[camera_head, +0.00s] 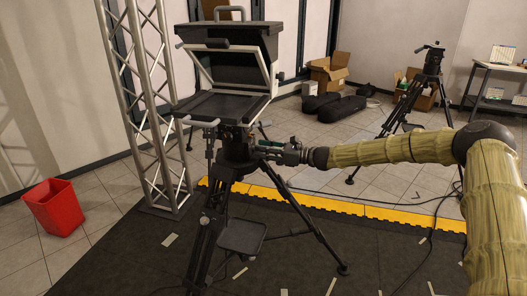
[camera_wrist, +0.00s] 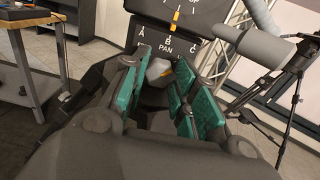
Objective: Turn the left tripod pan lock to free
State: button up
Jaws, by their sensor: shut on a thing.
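The left tripod (camera_head: 215,215) stands on the dark mat and carries a teleprompter hood (camera_head: 232,65). My gripper (camera_head: 268,149) reaches its head from the right in the head view. In the wrist view, the teal pads of my gripper (camera_wrist: 163,78) are shut on the grey pan lock knob (camera_wrist: 157,69). The knob sits under a panel (camera_wrist: 195,48) lettered A, B, C and PAN. The pads hide part of the knob.
An upper dial with an orange pointer (camera_wrist: 177,20) sits above the PAN label. A truss tower (camera_head: 150,110) stands close on the left, and a red bin (camera_head: 55,207) beyond it. A second tripod (camera_head: 425,75) stands back right. Cables lie on the floor at right.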

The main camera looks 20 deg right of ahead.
jog(key=shift+b, duration=0.3)
jog(key=n+b, duration=1.7)
jog(key=b, duration=0.9)
jog(key=shift+f, duration=0.1)
jog(key=shift+n+b, duration=0.3)
jog(key=shift+n, duration=0.2)
jog(key=o, duration=1)
jog(key=v, duration=1.2)
